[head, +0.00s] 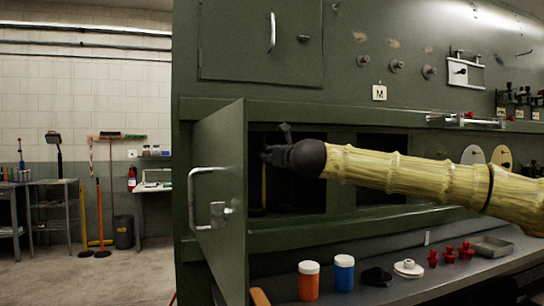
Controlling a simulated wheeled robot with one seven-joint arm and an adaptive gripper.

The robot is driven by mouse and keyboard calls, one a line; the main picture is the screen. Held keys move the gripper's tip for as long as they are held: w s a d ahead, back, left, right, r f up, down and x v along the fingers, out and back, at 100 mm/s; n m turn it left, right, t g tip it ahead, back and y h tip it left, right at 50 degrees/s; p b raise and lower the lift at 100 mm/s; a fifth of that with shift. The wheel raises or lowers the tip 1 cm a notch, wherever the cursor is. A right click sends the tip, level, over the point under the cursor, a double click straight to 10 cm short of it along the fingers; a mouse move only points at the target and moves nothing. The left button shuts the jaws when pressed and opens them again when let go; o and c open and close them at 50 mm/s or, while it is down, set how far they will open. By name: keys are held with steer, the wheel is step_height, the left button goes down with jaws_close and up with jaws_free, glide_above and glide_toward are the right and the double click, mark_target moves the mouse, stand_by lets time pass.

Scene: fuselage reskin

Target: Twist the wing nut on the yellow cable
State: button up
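My gripper (273,147) is black and sits at the mouth of a dark, open compartment (300,195) in the green cabinet. My yellowish ribbed arm reaches to it from the right. Inside the compartment, a thin yellow vertical strip, apparently the yellow cable (264,186), shows just below the gripper. I cannot tell whether the gripper touches it. No wing nut can be made out; the gripper and the dark interior may hide it. The fingers are dark and small, so I cannot tell whether they are open or shut.
The compartment's green door (222,240) stands open to the left of my gripper. Below, a grey shelf (432,281) holds an orange jar (309,282), a blue jar (344,274), red parts (466,251) and a metal tray (492,246). Floor at left is open.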

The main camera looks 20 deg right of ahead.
steer(key=s, duration=0.7)
steer(key=shift+s, duration=0.25)
steer(key=shift+d, duration=0.1)
